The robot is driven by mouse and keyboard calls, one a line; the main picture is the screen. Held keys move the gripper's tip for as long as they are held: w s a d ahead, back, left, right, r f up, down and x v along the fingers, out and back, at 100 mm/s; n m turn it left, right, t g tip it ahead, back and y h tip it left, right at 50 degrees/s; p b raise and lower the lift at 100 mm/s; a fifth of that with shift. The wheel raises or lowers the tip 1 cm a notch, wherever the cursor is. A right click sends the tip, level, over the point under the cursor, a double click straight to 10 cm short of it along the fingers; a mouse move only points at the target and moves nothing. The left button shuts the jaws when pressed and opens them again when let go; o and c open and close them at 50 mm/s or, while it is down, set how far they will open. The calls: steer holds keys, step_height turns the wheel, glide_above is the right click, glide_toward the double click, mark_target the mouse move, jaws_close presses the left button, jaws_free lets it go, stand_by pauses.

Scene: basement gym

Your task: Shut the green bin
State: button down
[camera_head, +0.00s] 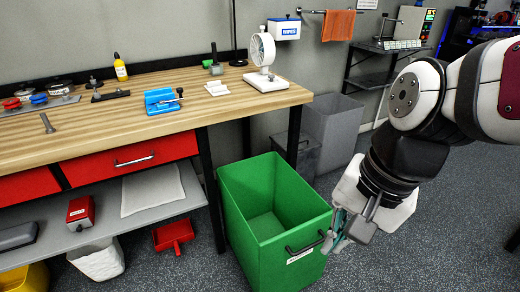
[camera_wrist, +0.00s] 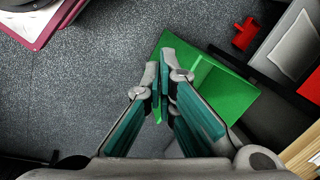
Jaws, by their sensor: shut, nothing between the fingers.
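The green bin (camera_head: 262,245) stands at the right end of the workbench, its top open and its inside bare. A dark bar handle (camera_head: 306,246) is on its front wall, above a small white label. My gripper (camera_head: 338,238) is beside the handle's right end at the bin's front right corner. I cannot tell whether it touches the handle. In the wrist view my gripper (camera_wrist: 163,88) has its teal fingers drawn together with nothing between them. The green bin (camera_wrist: 228,92) lies beyond and to the right of the fingertips there. The handle is not clear in that view.
The wooden workbench (camera_head: 140,100) has red drawers (camera_head: 130,162) and a grey lower shelf. A black table leg (camera_head: 211,190) stands close to the bin's left side. Grey bins (camera_head: 332,130) stand behind it. The speckled floor (camera_head: 440,240) at the right is clear.

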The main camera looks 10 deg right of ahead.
steer(key=w+a+f+m+b, duration=0.1)
steer(key=w+f+m+b, duration=0.1)
steer(key=w+f+m, duration=0.85)
steer(key=m+t+h+b, duration=0.1)
steer(key=m+b, duration=0.6)
steer(key=m, duration=0.6)
glide_toward(291, 242)
steer(key=s+a+f, duration=0.2)
steer(key=s+f, duration=0.1)
steer(key=f, duration=0.1)
steer(key=shift+w+a+r, duration=0.15)
steer(key=shift+w+a, duration=0.05)
steer(key=shift+w, duration=0.3)
